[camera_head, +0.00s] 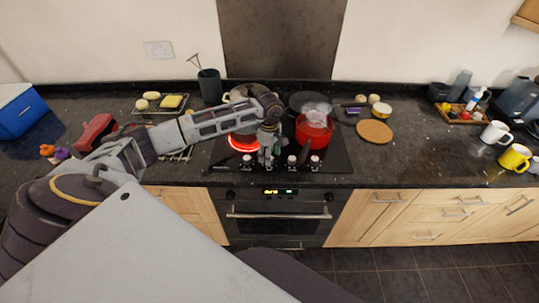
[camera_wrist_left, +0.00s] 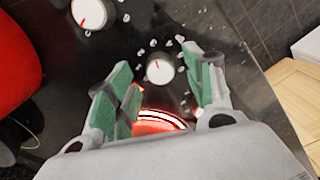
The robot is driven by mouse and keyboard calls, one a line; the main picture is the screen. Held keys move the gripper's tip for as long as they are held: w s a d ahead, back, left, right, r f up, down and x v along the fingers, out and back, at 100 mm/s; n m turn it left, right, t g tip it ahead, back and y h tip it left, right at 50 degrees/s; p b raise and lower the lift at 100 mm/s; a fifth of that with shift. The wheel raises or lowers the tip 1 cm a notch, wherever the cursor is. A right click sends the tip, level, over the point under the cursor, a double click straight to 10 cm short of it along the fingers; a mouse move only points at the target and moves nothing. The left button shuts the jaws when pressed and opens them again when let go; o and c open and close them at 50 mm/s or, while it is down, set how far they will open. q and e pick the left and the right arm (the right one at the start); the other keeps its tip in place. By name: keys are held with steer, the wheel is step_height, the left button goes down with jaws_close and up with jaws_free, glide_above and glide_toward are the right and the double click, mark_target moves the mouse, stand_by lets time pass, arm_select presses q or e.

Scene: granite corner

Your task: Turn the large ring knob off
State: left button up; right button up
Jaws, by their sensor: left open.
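A row of white knobs with red marks runs along the front of the black hob (camera_head: 330,166). My left gripper (camera_head: 268,150) is over the front of the hob, pointing down. In the left wrist view, its green-padded fingers (camera_wrist_left: 155,60) are open, with a white knob (camera_wrist_left: 159,70) showing in the gap between them. I cannot tell whether either finger touches it. Another knob (camera_wrist_left: 89,13) is farther left in that view. A ring (camera_head: 243,142) glows red on the left of the hob; its glow also shows in the left wrist view (camera_wrist_left: 160,121). My right gripper is not in view.
A red pot (camera_head: 314,130) stands on the hob to the right of my gripper. The oven (camera_head: 278,215) is below. A dark utensil pot (camera_head: 209,86) stands behind left; a round cork mat (camera_head: 375,131) lies right.

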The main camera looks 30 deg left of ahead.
arm_select(q)
steer(key=shift+f, duration=0.7)
steer(key=c, duration=1.1)
steer(key=shift+o, duration=0.2)
